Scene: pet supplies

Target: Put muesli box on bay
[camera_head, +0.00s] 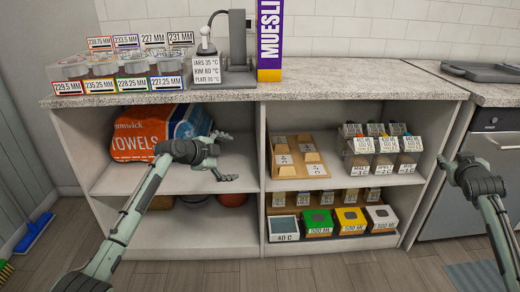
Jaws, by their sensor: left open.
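The muesli box (270,42), purple and white with a yellow base, stands upright on the speckled countertop (350,88); its top is cut off by the picture edge. My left gripper (230,157) is open and empty, below the counter in front of the upper left shelf bay (245,182), apart from the box. My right gripper (450,162) is at the right, beside the shelf unit; I cannot tell its finger opening. No label marks one compartment as the bay; the shelf unit has several open compartments.
A grey device (237,50) stands just left of the box. Labelled jars (120,72) fill the counter's left end. A towel pack (150,133) lies in the upper left bay. Labelled cartons (380,147) and tubs (350,220) occupy the right bays. Counter right of the box is clear.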

